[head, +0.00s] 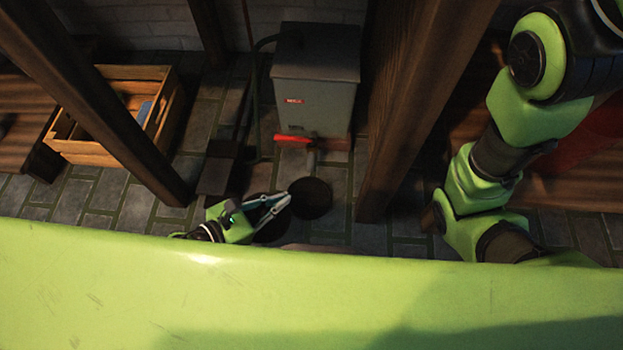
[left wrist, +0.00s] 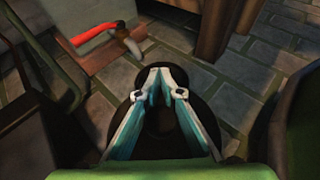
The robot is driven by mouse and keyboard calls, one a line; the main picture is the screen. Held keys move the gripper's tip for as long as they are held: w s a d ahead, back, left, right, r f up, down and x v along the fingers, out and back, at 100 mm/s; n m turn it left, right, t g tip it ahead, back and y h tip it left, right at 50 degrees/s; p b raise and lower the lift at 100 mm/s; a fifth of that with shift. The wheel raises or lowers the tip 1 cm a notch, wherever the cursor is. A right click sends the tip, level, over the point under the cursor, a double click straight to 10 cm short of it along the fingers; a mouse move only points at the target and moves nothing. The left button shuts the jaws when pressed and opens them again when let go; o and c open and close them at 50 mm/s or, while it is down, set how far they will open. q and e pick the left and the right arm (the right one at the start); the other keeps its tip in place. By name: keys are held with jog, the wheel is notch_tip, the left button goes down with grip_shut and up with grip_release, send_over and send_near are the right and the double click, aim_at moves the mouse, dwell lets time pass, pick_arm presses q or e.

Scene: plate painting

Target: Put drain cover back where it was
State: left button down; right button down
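My left gripper (head: 289,197) is low over the floor, its two pale fingers converging to nearly meeting tips. In the left wrist view the fingertips (left wrist: 162,74) also lie close together over a dark round shape (left wrist: 165,142). In the head view a dark disc (head: 312,199) lies just right of the fingertips. Another dark round patch (head: 272,232) shows below the gripper, partly hidden. I cannot tell which is the drain cover and which is the drain opening, nor whether the fingers grip anything. My right gripper is out of view.
A grey metal box (head: 314,85) with a red valve handle (head: 294,139) stands behind. Wooden posts (head: 405,110) rise at right and left (head: 90,95). A wooden crate (head: 95,152) sits at left. Paved floor (head: 105,195) is open in front of the crate.

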pick_arm(q)
jog(key=b, duration=0.1)
send_over(322, 188)
jog(key=s+a, duration=0.3)
notch_tip(322, 188, down, 5)
jog(key=shift+w+d+r, duration=0.1)
jog(key=shift+w+d, duration=0.05)
jog(key=w+d+f+b, duration=0.2)
jog(key=d+f, duration=0.1)
jog(key=shift+w, duration=0.4)
jog(key=shift+f+b, duration=0.3)
jog(key=shift+b, duration=0.1)
jog(key=c, duration=2.2)
grip_release()
jog(key=shift+a, duration=0.1)
